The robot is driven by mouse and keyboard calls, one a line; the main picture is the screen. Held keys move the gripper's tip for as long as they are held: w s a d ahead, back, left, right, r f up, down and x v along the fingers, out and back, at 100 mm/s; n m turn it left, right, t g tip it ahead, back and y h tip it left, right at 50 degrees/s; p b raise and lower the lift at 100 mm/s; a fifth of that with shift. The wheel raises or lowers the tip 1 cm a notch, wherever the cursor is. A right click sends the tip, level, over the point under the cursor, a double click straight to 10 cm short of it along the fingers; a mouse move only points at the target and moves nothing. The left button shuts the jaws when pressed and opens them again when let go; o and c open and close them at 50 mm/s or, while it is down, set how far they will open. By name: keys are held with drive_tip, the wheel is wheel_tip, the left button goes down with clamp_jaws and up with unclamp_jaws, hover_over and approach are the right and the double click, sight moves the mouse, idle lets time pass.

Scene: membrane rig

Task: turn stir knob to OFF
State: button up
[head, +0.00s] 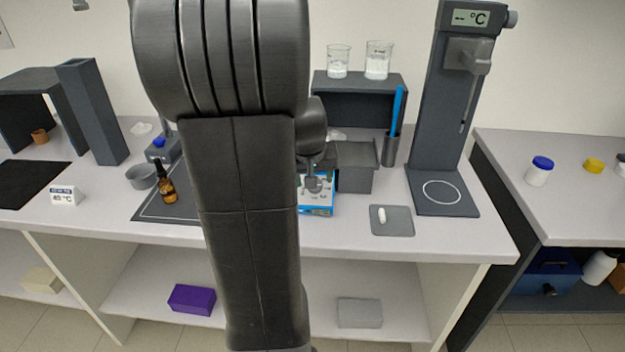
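A small blue and white device (318,207) stands on the bench, just right of my arm in the head view. It looks like the stirrer. Its left part is hidden behind my arm. Small marks or controls show on its pale face, but I cannot make out the stir knob or its setting. My gripper (314,182) seems to be the small grey end hanging over the device's upper part. Its fingers are too small and too covered to tell open from shut, and I cannot tell whether it touches the device.
A grey box (355,168) stands close right of the device. Further right are a grey mat (392,221) with a small white piece, and a tall stand (440,130) with a display. A brown dropper bottle (167,188) stands left of my arm. The bench front is clear.

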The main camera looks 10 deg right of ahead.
drive_tip(key=shift+x, duration=1.4)
drive_tip(key=c, duration=1)
